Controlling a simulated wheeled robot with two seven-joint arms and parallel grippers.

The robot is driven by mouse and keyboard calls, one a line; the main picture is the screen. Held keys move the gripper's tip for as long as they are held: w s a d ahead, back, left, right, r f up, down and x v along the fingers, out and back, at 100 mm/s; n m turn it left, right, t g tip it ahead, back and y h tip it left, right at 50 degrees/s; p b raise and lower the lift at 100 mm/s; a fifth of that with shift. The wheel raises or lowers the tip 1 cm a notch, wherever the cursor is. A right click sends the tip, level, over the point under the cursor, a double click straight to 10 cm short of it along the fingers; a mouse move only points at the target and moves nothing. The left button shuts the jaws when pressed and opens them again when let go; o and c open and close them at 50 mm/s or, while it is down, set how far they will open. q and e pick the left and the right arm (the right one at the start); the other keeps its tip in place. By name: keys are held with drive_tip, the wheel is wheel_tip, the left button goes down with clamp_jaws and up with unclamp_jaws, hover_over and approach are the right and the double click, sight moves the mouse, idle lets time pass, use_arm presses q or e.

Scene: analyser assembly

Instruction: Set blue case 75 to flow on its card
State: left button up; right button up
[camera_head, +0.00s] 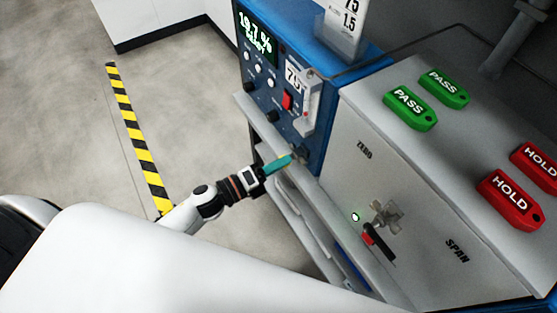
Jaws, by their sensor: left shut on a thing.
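The blue case (328,137) stands at the top middle, with a lit display (256,36) reading about 19.7 %. A white card (346,22) on top shows 75 and 1.5, cut off by the picture's edge. A clear flow tube (307,106) is on the right of its front panel; its reading is too small to tell. A dark knob (301,153) sits low on the panel below the tube. My left gripper (290,159) reaches it from the left, with its teal fingers shut on the knob. My right gripper is not in view.
A grey box (375,185) marked ZERO and SPAN stands to the right, with a metal valve handle (384,216) and red-tipped lever (368,239) on its front. Green PASS tags (409,108) and red HOLD tags (510,198) lie on top. Striped floor tape (135,135) runs left.

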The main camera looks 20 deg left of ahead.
use_arm(q)
drive_tip(key=n+p, duration=0.6)
drive_tip(key=n, duration=1.7)
drive_tip(key=shift+p, duration=0.4)
drive_tip(key=shift+n, duration=0.3)
drive_tip(key=o, duration=1)
drive_tip(key=shift+s+a, duration=0.1)
drive_tip(key=shift+a, duration=0.05)
